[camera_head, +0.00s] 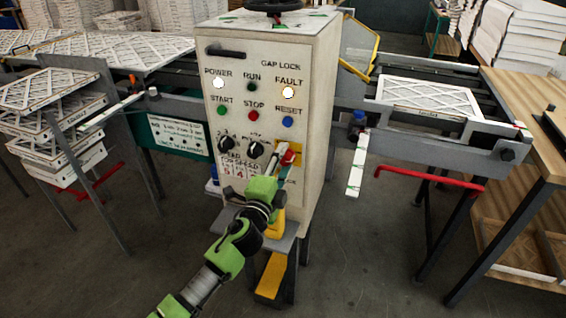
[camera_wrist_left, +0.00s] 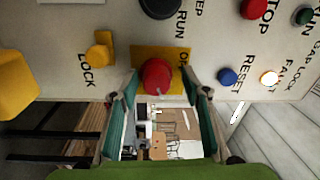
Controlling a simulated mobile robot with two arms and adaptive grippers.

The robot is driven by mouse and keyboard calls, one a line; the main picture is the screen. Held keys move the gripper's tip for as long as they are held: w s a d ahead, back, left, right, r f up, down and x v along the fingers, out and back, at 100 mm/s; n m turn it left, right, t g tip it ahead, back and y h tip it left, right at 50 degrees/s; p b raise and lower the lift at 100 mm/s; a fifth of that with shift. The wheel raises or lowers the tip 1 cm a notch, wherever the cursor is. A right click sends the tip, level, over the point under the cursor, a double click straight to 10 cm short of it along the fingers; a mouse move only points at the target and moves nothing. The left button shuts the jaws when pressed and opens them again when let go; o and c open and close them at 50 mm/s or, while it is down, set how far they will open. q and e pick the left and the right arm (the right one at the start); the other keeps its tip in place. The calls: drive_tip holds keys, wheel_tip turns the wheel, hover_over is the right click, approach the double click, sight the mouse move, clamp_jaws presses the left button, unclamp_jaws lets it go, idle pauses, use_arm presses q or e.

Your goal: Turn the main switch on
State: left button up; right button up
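The main switch is a red knob (camera_wrist_left: 156,76) on a yellow plate (camera_wrist_left: 176,55), marked with a partly hidden label. In the head view the yellow plate (camera_head: 296,148) is on the right of the cabinet's front, below the blue reset button. My left gripper (camera_head: 284,164) is in front of it and partly hides the knob. In the left wrist view its two green-padded fingers (camera_wrist_left: 163,85) stand apart on either side of the red knob, with a visible gap on each side. The gripper is open. My right gripper is not in view.
The pale control cabinet (camera_head: 255,70) carries a green start button (camera_head: 221,111), a red stop button (camera_head: 254,115), a blue reset button (camera_head: 288,122) and two black knobs. The power and fault lamps are bright. A yellow lock piece (camera_wrist_left: 100,54) sits beside the switch. Conveyors with filters flank the cabinet.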

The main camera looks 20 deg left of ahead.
use_arm(q)
drive_tip(key=shift+w+f, duration=0.1)
drive_tip(key=shift+f, duration=0.1)
drive_tip(key=shift+s+f, duration=0.1)
drive_tip(key=shift+s, duration=0.35)
drive_tip(key=s, duration=1.1)
drive_tip(key=shift+a+f, duration=0.15)
drive_tip(key=shift+f, duration=0.1)
